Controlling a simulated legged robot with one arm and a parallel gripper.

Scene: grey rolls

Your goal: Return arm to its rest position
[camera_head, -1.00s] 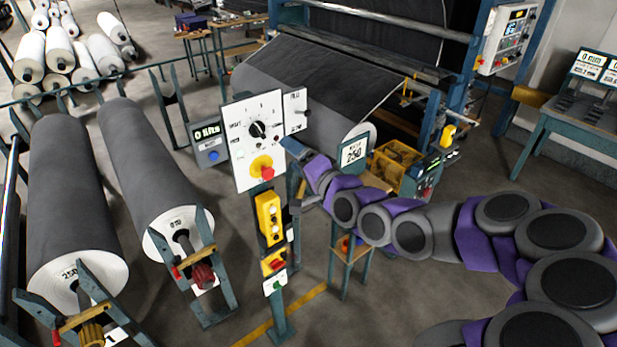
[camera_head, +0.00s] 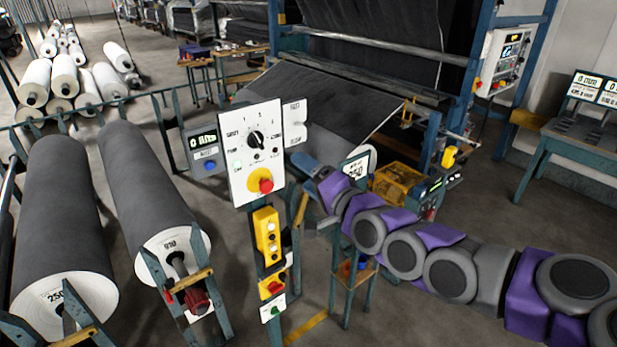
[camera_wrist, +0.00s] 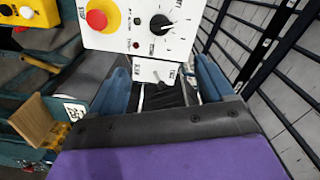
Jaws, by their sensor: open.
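My arm, purple and grey, reaches in from the right in the head view. Its end, my gripper (camera_head: 306,184), is beside the right edge of the white control panel (camera_head: 252,150). The panel has a black dial (camera_head: 256,140) and a red button on a yellow base (camera_head: 262,183). In the wrist view my gripper (camera_wrist: 165,85) shows two blue fingers spread apart, with nothing held between them. The panel (camera_wrist: 140,25) is just beyond the fingers there, with its dial and red button visible. I cannot tell whether any finger touches it.
A yellow button box (camera_head: 266,238) is on the post below the panel. Grey rolls (camera_head: 150,185) lie on stands at left. A small table (camera_head: 355,272) and a yellow crate (camera_head: 397,182) are near the arm. Bare floor (camera_head: 440,320) shows below the arm.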

